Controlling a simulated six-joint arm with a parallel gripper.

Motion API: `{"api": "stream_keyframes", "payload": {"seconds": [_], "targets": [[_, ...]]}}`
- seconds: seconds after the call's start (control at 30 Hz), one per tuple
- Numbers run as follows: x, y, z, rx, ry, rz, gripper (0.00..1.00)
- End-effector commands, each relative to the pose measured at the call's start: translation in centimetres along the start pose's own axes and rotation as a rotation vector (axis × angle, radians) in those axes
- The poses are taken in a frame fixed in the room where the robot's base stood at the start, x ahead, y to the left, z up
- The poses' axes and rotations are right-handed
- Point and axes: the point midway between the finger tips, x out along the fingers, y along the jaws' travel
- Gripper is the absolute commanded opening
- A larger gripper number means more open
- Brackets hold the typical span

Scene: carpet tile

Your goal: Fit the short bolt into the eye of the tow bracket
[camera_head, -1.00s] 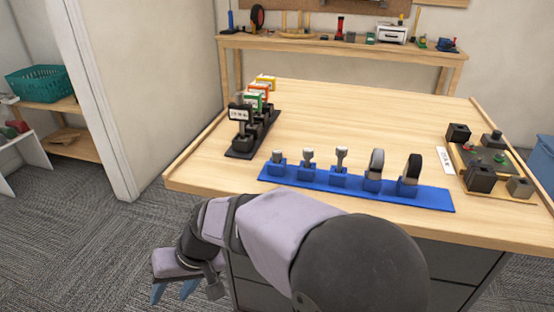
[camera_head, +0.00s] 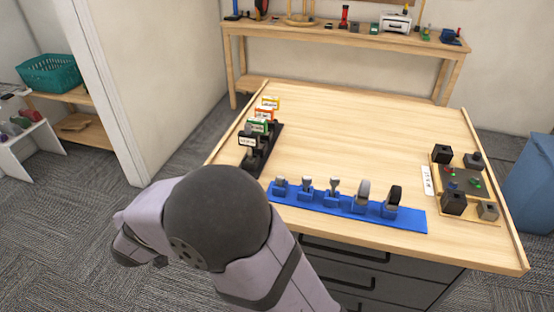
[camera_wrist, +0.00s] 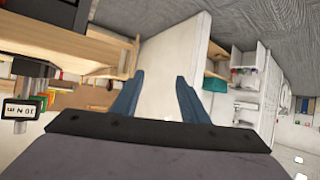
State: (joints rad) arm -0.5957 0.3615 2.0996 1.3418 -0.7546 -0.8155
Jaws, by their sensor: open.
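A blue rack (camera_head: 410,220) lies along the near edge of the table. It holds several grey bolt-like pieces, including a stubby one at its left end (camera_head: 281,183) and a taller one (camera_head: 333,187). Two upright ring-shaped pieces, one grey (camera_head: 361,194) and one dark (camera_head: 393,199), stand at its right. I cannot tell surely which piece is the short bolt, nor which thing is the tow bracket. My gripper (camera_wrist: 158,82) is open and empty in the wrist view, away from the rack. In the head view my arm hides its fingers.
A black rack with coloured tags (camera_head: 258,127) stands at the table's left. A wooden board with dark blocks (camera_head: 465,202) lies at the right beside a white label (camera_head: 427,180). The table's middle is clear. A raised rim edges the table. A back bench (camera_head: 340,39) holds tools.

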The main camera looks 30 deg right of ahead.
Motion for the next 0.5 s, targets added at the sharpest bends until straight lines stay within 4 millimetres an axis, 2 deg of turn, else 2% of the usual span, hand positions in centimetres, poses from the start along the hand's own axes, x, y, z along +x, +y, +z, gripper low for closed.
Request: {"api": "stream_keyframes", "payload": {"seconds": [0.03, 0.17, 0.2, 0.33, 0.5], "targets": [[-1.2, 0.8, -1.9, -0.038, 0.037, 0.053, 0.40], [-3.1, 4.4, -5.1, -0.074, 0.144, 0.217, 0.40], [-3.7, 5.9, -6.0, -0.066, 0.174, 0.268, 0.40], [-5.8, 10.7, -8.8, -0.002, 0.260, 0.424, 0.40], [-8.8, 17.0, -11.2, 0.115, 0.352, 0.607, 0.40]]}}
